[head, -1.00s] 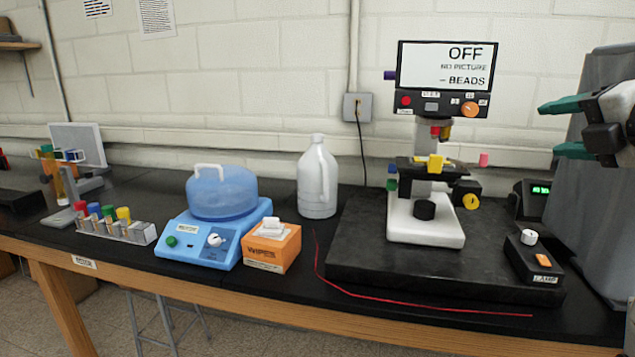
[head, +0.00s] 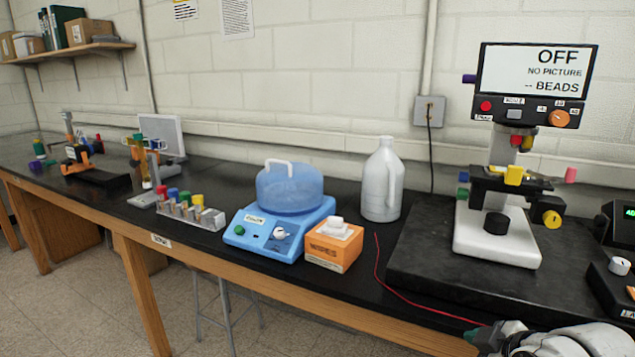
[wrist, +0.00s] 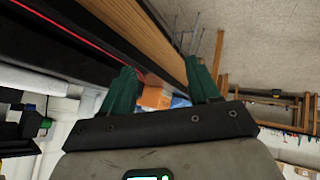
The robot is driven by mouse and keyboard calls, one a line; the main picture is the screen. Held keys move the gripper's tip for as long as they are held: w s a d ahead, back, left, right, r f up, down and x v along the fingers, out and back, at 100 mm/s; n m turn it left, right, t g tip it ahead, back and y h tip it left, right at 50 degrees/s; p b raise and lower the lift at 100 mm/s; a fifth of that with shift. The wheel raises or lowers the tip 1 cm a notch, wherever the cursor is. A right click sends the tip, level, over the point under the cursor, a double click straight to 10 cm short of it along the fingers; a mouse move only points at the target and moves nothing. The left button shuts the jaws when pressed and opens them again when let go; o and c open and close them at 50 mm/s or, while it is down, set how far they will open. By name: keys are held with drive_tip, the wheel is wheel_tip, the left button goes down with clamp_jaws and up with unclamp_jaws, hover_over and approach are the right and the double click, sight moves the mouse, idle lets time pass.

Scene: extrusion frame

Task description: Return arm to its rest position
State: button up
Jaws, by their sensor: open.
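My gripper (wrist: 158,68) shows in the wrist view with two teal fingers spread apart and nothing held between them. Past the fingers, the bench edge and part of the orange wipes box appear at a tilt. In the head view, part of my arm and a bit of teal show at the bottom right corner, in front of the bench's front edge. The gripper is mostly cut off there by the picture's lower edge.
The microscope (head: 497,238) stands on a dark slab (head: 420,262) at right. A white jug (head: 381,185), wipes box (head: 333,246), blue centrifuge (head: 282,225) and tube rack (head: 190,213) line the bench (head: 230,260). A red wire (head: 410,300) lies near the front.

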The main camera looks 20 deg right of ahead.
drive_tip(key=s+a+f+m+g+y, duration=0.1)
drive_tip(key=s+a+f+m+g, duration=0.1)
drive_tip(key=s+a+f, duration=0.4)
drive_tip(key=s+a+f+m+g, duration=0.15)
drive_tip(key=a+f, duration=0.25)
drive_tip(key=f, duration=0.4)
drive_tip(key=s+a+f+m+g, duration=0.1)
drive_tip(key=s+f+g, duration=0.1)
drive_tip(key=s+f, duration=0.2)
drive_tip(key=s+a+f+m+g, duration=0.1)
drive_tip(key=s+f+g, duration=0.1)
drive_tip(key=s, duration=0.6)
drive_tip(key=shift+a+f+h, duration=0.35)
drive_tip(key=shift+f+h, duration=0.05)
drive_tip(key=shift+f, duration=0.45)
